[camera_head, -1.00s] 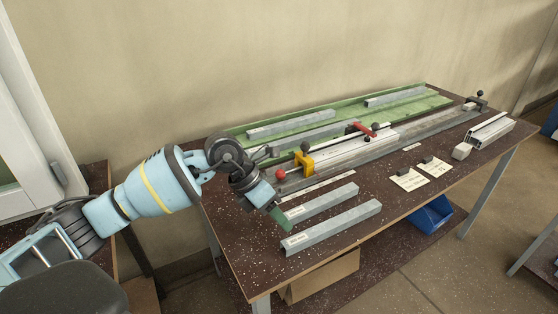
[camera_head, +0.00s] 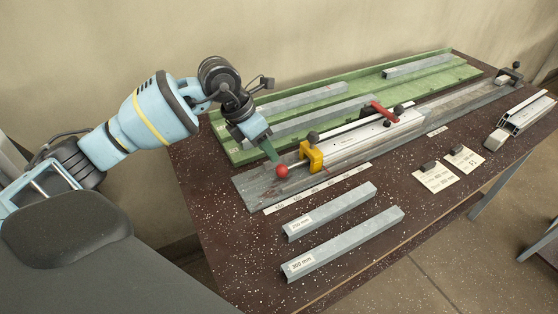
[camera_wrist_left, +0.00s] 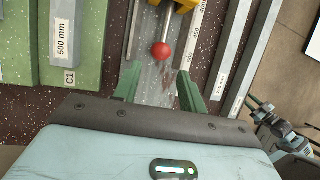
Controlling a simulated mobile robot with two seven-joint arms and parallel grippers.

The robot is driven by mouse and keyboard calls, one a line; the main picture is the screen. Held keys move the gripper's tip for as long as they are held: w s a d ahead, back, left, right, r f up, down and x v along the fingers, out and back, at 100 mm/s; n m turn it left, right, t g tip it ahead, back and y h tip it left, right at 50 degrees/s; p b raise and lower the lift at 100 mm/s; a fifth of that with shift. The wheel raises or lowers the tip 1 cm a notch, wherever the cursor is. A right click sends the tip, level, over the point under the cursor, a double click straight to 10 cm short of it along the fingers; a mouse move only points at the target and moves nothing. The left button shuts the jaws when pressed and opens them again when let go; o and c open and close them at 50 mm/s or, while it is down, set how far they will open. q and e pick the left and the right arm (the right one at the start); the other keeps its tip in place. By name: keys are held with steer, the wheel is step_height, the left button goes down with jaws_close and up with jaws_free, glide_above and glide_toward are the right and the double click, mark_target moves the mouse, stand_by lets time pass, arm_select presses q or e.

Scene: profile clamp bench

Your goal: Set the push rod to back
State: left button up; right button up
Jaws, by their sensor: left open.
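The push rod's red ball knob (camera_head: 282,170) is at the near left end of the clamp rail (camera_head: 258,186), in front of a yellow block (camera_head: 311,157). In the left wrist view the red knob (camera_wrist_left: 161,50) sits on a thin metal rod that runs into the yellow block (camera_wrist_left: 178,5). My left gripper (camera_head: 270,153) is just above and behind the knob in the head view. In the wrist view its green fingers (camera_wrist_left: 160,85) are open, with the knob ahead of the gap between them, not gripped.
A green tray (camera_head: 236,152) with metal profiles lies behind the rail. A red lever (camera_head: 384,112) stands on the fixture. Two labelled profiles (camera_head: 330,210) lie in front, and paper cards (camera_head: 434,178) are at the right. The bench's near left corner is bare.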

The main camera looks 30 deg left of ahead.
mark_target(279, 167)
arm_select(q)
steer(key=x, duration=0.7)
steer(key=shift+d+f, duration=0.15)
steer(key=shift+f, duration=0.2)
jaws_close()
